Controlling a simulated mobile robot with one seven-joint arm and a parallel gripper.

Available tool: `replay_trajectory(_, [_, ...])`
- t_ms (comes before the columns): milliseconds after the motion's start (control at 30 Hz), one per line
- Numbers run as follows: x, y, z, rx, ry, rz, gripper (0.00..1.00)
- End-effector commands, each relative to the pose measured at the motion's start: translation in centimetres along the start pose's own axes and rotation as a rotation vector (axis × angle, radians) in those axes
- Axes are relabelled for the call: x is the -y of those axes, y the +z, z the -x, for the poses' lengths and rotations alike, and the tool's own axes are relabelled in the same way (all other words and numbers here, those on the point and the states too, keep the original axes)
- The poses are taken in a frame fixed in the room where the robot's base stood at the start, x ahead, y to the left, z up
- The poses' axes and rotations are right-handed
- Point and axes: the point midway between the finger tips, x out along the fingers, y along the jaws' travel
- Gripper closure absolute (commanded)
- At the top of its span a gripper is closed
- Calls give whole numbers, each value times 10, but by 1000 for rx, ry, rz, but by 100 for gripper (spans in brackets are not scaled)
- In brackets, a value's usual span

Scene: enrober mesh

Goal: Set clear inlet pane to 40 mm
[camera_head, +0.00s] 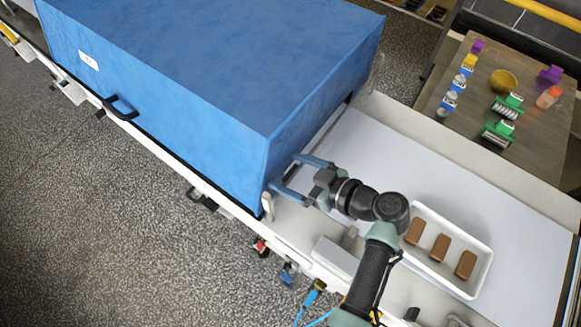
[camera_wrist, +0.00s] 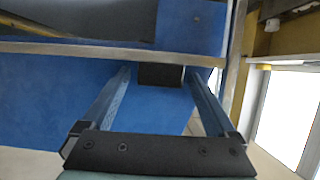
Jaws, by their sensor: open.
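My gripper (camera_head: 285,172) is at the inlet end of the blue enrober hood (camera_head: 205,90), at its lower near corner. Its two blue fingers are spread apart. In the wrist view, the open gripper (camera_wrist: 158,76) faces the blue hood (camera_wrist: 40,100). A small dark block (camera_wrist: 160,75) shows between the fingertips; I cannot tell whether they touch it. A pale horizontal strip (camera_wrist: 60,49) crosses above the fingertips. I cannot make out the clear inlet pane for certain, nor read any height scale.
A white tray (camera_head: 477,285) with three brown bars lies on the white belt (camera_head: 385,150), right of my arm. A side table (camera_head: 470,140) at the upper right holds bottles, a yellow bowl (camera_head: 503,81) and green-handled tools. Pale rails border the belt.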

Motion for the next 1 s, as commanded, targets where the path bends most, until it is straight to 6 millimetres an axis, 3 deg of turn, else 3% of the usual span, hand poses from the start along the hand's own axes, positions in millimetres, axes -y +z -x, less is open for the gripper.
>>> replay_trajectory(167, [0,0,0,0,0,0,7])
replay_trajectory(700, [0,0,0,0,0,0,100])
replay_trajectory(1000, [0,-3,2,0,0,1,100])
